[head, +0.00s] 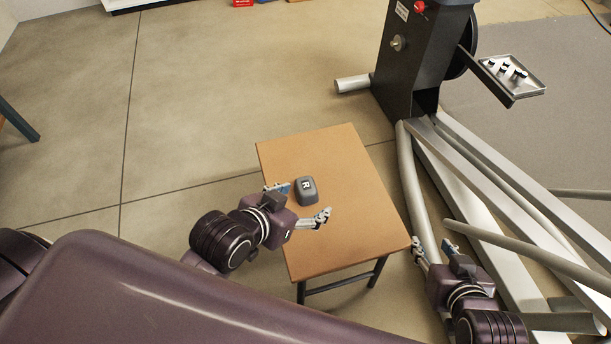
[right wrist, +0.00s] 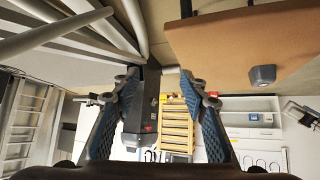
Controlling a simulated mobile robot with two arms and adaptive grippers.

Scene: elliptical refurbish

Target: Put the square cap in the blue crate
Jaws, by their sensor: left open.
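The square cap, a dark grey rounded block marked with a white R (head: 307,191), sits on the small brown table (head: 340,240). It also shows in the right wrist view (right wrist: 263,76) on the tabletop, upside down there. My left gripper (head: 299,203) is open over the table's left side, its fingers spread on either side of the line to the cap. The cap is just beyond the fingertips; I cannot tell the height gap. My right gripper (head: 434,246) is open and empty at the right of the table; its parted fingers fill the right wrist view (right wrist: 158,84). No blue crate can be made out.
A black elliptical machine (head: 425,60) with grey tubes (head: 410,185) stands close to the table's right. A metal tray (head: 515,75) with small dark parts is attached to it. Small red (head: 243,3) items lie at the top edge.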

